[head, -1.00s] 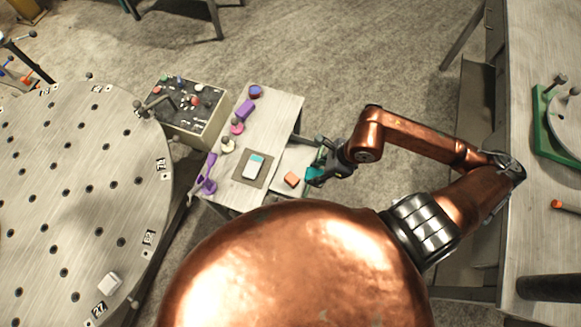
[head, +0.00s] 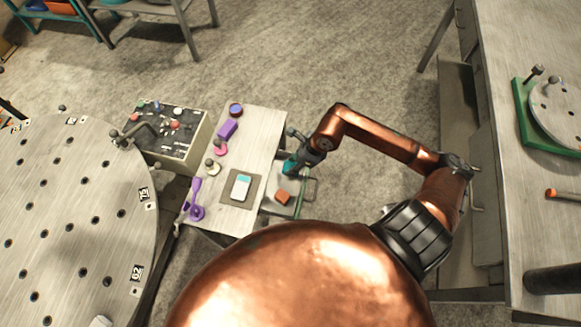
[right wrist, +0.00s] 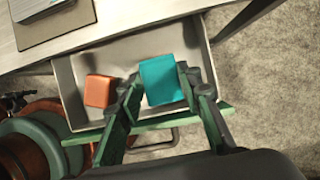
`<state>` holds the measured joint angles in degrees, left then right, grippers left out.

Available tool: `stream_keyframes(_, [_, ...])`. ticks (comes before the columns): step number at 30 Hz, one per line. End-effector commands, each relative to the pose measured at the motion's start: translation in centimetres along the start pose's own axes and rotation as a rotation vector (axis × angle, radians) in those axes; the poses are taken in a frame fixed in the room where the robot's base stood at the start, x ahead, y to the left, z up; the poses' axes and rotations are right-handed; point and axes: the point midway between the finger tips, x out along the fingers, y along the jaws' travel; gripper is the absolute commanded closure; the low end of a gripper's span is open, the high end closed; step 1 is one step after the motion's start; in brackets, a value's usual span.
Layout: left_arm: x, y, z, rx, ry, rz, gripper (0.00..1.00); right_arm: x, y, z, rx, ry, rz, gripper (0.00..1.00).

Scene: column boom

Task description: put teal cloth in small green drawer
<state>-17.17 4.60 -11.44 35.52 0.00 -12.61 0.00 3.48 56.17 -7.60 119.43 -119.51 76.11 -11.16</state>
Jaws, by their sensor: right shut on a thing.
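The teal cloth (right wrist: 163,80) is a folded block between the fingers of my right gripper (right wrist: 158,92), which is shut on it. In the right wrist view the cloth is over the open small green drawer (right wrist: 172,123), a grey metal tray with a green front edge. I cannot tell whether the cloth touches the drawer floor. In the head view my right gripper (head: 293,162) is at the far part of the drawer (head: 272,207), and it partly hides the cloth. My left gripper is not in view.
An orange block (right wrist: 98,91) lies inside the drawer, left of the cloth. The small table (head: 262,130) above holds a grey mat with a white and teal device (head: 241,186), and several purple and pink items. A control box (head: 165,128) stands to the left.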

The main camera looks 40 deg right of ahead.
Motion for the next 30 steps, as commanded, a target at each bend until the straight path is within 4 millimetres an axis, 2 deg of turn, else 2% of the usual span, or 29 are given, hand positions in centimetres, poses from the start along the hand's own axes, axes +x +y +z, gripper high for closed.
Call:
stream_keyframes(6, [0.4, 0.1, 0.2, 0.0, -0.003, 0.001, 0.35, 1.6, -0.9, 0.1, 0.002, 0.0, 0.001, 0.87])
stream_keyframes(12, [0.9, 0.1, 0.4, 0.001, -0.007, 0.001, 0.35, 4.1, -0.8, -1.1, 0.001, 0.001, 0.001, 0.87])
stream_keyframes(22, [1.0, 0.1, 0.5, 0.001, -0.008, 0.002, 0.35, 4.3, -0.8, -1.2, -0.001, 0.0, -0.001, 0.87])
stream_keyframes(23, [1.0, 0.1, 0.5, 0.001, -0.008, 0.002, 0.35, 4.3, -0.8, -1.2, -0.001, 0.0, -0.001, 0.66])
stream_keyframes(30, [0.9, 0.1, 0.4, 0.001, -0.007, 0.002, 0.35, 4.2, -0.8, -1.2, -0.001, 0.0, -0.001, 0.5])
